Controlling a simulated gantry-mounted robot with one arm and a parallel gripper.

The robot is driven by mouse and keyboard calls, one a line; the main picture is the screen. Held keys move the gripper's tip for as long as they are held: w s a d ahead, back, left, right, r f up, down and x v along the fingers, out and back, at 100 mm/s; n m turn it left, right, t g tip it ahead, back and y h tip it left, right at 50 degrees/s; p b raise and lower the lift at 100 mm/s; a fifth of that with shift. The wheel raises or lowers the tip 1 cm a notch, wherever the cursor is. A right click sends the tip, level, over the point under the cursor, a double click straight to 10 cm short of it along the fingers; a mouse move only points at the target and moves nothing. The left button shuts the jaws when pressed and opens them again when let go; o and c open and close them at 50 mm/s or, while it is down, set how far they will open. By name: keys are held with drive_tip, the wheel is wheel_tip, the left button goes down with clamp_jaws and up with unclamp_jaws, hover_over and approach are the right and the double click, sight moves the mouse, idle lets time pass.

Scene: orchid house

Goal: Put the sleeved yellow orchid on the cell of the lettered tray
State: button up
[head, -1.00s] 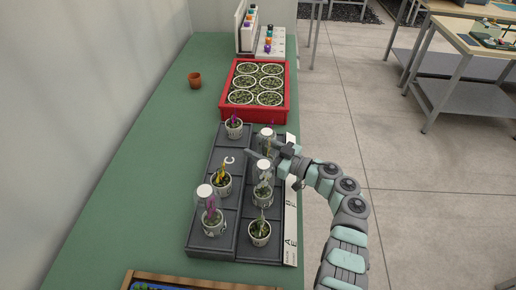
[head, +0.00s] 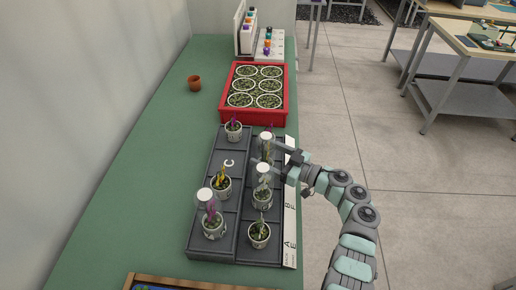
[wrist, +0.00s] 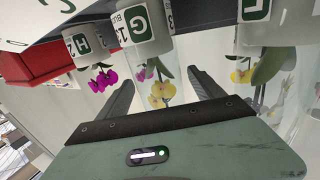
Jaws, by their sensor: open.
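The sleeved yellow orchid (head: 268,155) stands upright in the far right part of the dark lettered tray (head: 228,248), under a clear sleeve with a white top. In the wrist view, its pot, labelled G (wrist: 143,22), hangs upside down with yellow flowers (wrist: 162,93) between the spread fingers. My gripper (head: 266,153) is open around or just beside it; contact cannot be told. A cell marked C (head: 229,163) is bare, left of the orchid. Another sleeved plant (head: 263,195) stands just nearer, and its sleeve fills the right of the wrist view.
A purple orchid (head: 234,131) stands behind cell C, an unsleeved yellow one (head: 221,187) in front of it. A sleeved purple orchid (head: 213,225) and a pale one (head: 259,234) stand nearer. A red crate (head: 253,117) is behind.

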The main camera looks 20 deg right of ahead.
sight(274, 158)
drive_tip(key=p+v, duration=0.1)
drive_tip(key=v, duration=0.7)
drive_tip(key=shift+s+d, duration=0.2)
drive_tip(key=shift+s, duration=0.05)
